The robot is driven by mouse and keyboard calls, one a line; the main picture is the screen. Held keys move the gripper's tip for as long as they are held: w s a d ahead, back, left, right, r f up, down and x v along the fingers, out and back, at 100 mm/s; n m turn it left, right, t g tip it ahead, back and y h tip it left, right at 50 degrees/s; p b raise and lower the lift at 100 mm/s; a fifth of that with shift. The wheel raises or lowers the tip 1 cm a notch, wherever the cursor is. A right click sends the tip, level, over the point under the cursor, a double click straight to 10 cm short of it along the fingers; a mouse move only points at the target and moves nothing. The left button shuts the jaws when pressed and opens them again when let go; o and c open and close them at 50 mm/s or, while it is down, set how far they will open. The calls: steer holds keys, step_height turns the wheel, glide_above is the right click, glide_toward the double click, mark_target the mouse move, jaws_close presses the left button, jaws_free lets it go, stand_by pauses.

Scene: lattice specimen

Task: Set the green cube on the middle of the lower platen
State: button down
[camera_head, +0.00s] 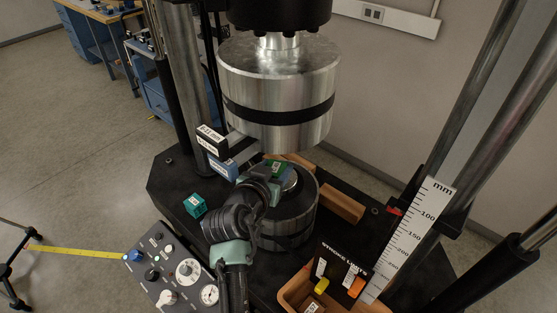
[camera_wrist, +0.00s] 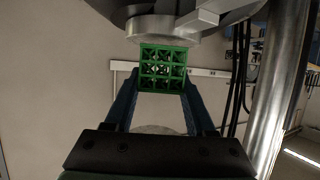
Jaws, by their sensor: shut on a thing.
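The green cube (camera_wrist: 162,68), an open lattice, is between the fingertips of my gripper (camera_wrist: 162,88) in the wrist view. My gripper (camera_head: 274,176) is shut on it. In the head view the cube (camera_head: 285,168) is mostly hidden by my gripper and shows as a small green patch over the lower platen (camera_head: 303,192). The upper platen (camera_head: 278,95) is a large metal cylinder hanging above, with a clear gap between.
A teal cube (camera_head: 195,205) lies on the dark base left of my arm. A blue labelled block (camera_head: 222,168) is close left of my gripper. A wooden block (camera_head: 342,205) lies right of the platen. A control panel (camera_head: 172,272) and wooden tray (camera_head: 296,291) are in front.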

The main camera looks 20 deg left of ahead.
steer(key=shift+w+r, duration=0.15)
steer(key=shift+w, duration=1.1)
steer(key=shift+s+f+p, duration=0.1)
steer(key=shift+f+p, duration=0.15)
steer(key=shift+p, duration=0.45)
steer(key=shift+f, duration=0.15)
steer(key=shift+f, duration=0.2)
steer(key=shift+c, duration=1.2)
jaws_free()
steer(key=shift+r, duration=0.1)
